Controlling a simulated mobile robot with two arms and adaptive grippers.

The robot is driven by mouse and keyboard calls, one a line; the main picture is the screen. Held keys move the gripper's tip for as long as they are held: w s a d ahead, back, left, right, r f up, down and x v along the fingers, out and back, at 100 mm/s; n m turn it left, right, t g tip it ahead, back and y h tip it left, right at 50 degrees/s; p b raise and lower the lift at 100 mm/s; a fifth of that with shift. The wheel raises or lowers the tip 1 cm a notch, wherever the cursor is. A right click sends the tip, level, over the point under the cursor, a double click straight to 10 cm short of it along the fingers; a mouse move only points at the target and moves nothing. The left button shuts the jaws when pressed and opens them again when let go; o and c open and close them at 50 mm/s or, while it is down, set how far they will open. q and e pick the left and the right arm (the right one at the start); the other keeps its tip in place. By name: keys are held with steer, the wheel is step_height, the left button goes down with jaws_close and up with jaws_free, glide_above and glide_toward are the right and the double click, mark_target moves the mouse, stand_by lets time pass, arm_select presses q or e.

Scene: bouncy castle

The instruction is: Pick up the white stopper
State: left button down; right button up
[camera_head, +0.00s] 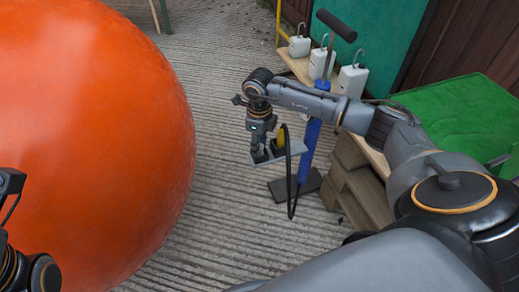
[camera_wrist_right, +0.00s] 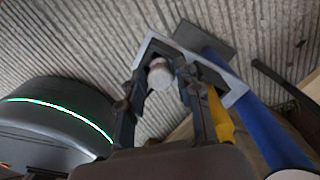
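The white stopper (camera_wrist_right: 160,75) shows in the right wrist view as a small, pale round piece at a small grey tray (camera_wrist_right: 236,94). My right gripper (camera_wrist_right: 163,84) has its two dark fingers spread, one on each side of the stopper. I cannot tell whether either finger touches it. In the head view my right gripper (camera_head: 262,154) points down at the grey tray (camera_head: 294,151) beside the blue pump (camera_head: 310,150), and the stopper is hidden there. Only dark parts of my left arm show at the lower left edge of the head view.
A large orange ball (camera_head: 90,140) fills the left. The pump has a black base (camera_head: 310,181), a hanging black hose (camera_head: 290,190) and a yellow part (camera_head: 281,138) by the tray. Several white containers (camera_head: 300,46) stand on a wooden bench behind. A green surface (camera_head: 450,115) lies right.

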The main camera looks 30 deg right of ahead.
steer(key=c, duration=0.4)
steer(key=shift+r, duration=0.15)
